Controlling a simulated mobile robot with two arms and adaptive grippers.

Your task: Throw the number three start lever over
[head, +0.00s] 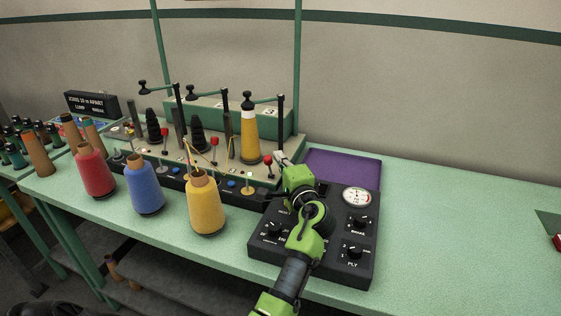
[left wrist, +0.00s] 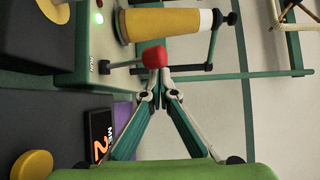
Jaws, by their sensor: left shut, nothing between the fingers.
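The number three start lever, with a red knob (head: 267,160), stands at the right end of the winding machine, in front of the yellow cone (head: 250,138). Its red knob (left wrist: 155,57) and grey rod show large in the left wrist view, which is turned sideways. My left gripper (head: 281,157) is shut and empty, close on the right side of the knob; its fingertips (left wrist: 160,77) are at the knob's edge. I cannot tell whether they touch it. My right gripper is not in view.
Two more red-knobbed levers (head: 214,142) stand to the left. Red, blue and yellow thread cones (head: 206,206) stand in front. A black control box (head: 347,259) with a dial lies under my left arm. A purple pad (head: 344,166) lies behind it.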

